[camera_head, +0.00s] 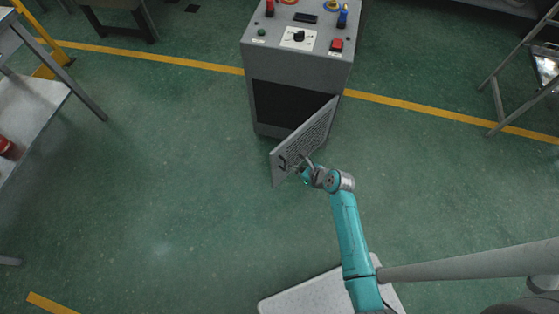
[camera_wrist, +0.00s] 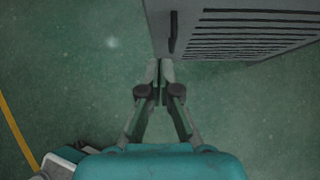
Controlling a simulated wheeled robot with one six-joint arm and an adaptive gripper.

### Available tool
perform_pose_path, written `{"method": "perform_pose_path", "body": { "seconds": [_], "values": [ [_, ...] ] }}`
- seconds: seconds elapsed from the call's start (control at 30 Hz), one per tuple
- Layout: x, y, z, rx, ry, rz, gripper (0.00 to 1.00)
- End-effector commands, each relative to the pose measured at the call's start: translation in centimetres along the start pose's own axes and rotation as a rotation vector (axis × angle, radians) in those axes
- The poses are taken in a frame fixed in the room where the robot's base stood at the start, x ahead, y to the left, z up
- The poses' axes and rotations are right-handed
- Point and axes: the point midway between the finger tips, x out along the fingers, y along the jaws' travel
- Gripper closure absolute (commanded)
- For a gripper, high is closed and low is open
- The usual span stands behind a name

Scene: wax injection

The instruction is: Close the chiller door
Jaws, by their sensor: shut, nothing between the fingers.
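The chiller (camera_head: 298,57) is a grey cabinet with controls on top. Its door (camera_head: 307,138) is hinged at the cabinet's right side and stands wide open toward me, showing the dark inside (camera_head: 290,105). The door's outer face has vent slots, seen in the wrist view (camera_wrist: 240,30), and a dark handle (camera_wrist: 173,32) near its free edge. My gripper (camera_head: 302,166) is at the door's outer side, near the free edge. In the wrist view my gripper (camera_wrist: 159,66) is shut and empty, with its tips close to the door's edge; I cannot tell if they touch.
A grey table (camera_head: 35,100) stands at the left, with a red object (camera_head: 8,147) at its edge. A metal frame (camera_head: 505,80) stands at the far right. Yellow lines (camera_head: 180,60) mark the green floor, which is clear left of the door.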

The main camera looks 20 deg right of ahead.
Motion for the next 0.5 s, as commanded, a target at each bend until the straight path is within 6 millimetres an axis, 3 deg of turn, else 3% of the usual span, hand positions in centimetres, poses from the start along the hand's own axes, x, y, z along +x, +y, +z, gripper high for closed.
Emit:
{"method": "perform_pose_path", "body": {
  "seconds": [0.37,0.5],
  "values": [
    [6.8,0.0,0.0,-0.001,0.001,0.000,1.00],
    [8.3,0.0,1.6,-0.004,-0.002,-0.001,1.00]
  ]
}}
